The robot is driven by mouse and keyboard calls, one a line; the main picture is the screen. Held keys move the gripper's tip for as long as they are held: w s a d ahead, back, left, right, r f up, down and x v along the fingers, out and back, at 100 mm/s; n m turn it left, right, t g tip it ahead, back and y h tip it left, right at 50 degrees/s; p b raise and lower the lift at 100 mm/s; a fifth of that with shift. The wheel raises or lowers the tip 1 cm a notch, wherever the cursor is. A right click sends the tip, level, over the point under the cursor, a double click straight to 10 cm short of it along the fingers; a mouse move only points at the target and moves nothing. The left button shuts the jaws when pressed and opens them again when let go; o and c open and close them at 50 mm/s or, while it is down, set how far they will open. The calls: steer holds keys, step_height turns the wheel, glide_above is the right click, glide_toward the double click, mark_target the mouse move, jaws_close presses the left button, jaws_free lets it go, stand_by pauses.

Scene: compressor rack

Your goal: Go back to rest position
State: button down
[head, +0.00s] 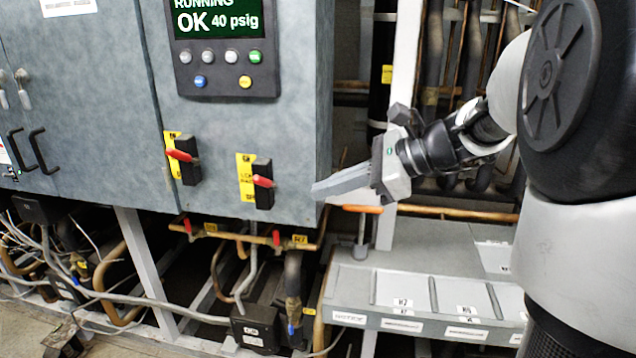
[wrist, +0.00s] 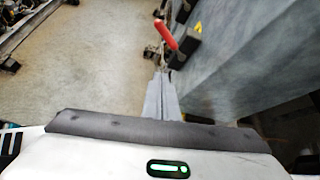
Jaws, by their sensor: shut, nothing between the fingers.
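My gripper (head: 316,189) is shut and empty. Its fingers point left, just in front of the lower right corner of the grey cabinet (head: 225,130). In the wrist view the closed fingers (wrist: 161,78) point up the picture toward a red-handled switch (wrist: 166,35), and no contact shows. In the head view two switches with red handles sit on the cabinet front: a left one (head: 182,156) and a right one (head: 262,182). The right one is nearer to my gripper, with a gap between them. My arm comes in from the right.
A panel (head: 222,48) on the cabinet reads RUNNING OK 40 psig. A grey shelf (head: 420,265) with labelled compartments stands below my gripper, with an orange-topped handle (head: 361,212) at its left. Pipes and valves run under the cabinet. Floor (wrist: 85,70) shows open left of the fingers.

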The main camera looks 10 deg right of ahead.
steer(key=s+a+f+n+g+h, duration=0.2)
steer(key=s+f+n+h, duration=0.15)
steer(key=s+n, duration=0.7)
steer(key=s+d+f+n+t+h, duration=0.2)
steer(key=s+d+n+h, duration=0.3)
steer(key=s+n, duration=0.5)
steer(key=shift+s+d+f+h, duration=0.25)
steer(key=shift+d+h, duration=0.05)
steer(key=shift+h, duration=0.75)
steer(key=shift+a, duration=0.15)
